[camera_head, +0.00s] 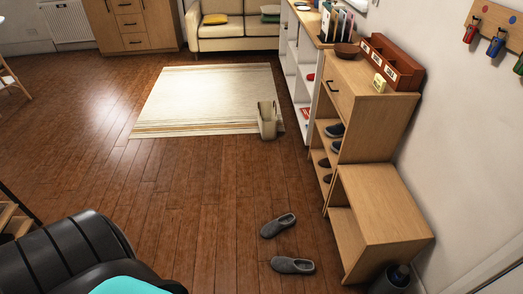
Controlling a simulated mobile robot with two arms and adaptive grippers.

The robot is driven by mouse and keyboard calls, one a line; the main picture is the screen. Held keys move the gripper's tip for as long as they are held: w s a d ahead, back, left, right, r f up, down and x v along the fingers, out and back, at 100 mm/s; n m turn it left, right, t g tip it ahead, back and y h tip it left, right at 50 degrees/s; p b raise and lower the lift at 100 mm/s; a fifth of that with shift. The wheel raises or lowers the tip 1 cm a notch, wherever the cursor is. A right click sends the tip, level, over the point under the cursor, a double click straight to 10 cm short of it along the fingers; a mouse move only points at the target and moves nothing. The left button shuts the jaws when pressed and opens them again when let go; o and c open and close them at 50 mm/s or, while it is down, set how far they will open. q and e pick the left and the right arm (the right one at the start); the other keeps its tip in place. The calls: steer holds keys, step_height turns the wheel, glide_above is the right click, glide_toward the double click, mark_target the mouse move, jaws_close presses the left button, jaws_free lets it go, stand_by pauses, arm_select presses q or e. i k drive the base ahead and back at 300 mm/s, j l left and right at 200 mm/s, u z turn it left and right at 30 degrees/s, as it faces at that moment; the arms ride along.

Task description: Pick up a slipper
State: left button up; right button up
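Two grey slippers lie on the wooden floor at the lower middle. The farther slipper (278,225) points up and to the right. The nearer slipper (292,265) lies just below it, close to the wooden bench-like shelf, and the two are apart. Neither of my grippers shows in the head view, so I cannot see whether they are open or shut.
A wooden shoe cabinet (357,105) with shoes inside and a low open wooden unit (384,205) line the right wall. A black chair (62,250) fills the lower left. A beige bag (267,120) stands by the rug (205,95). The middle floor is clear.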

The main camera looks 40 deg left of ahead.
mark_target(283, 265)
steer(key=u, duration=0.7)
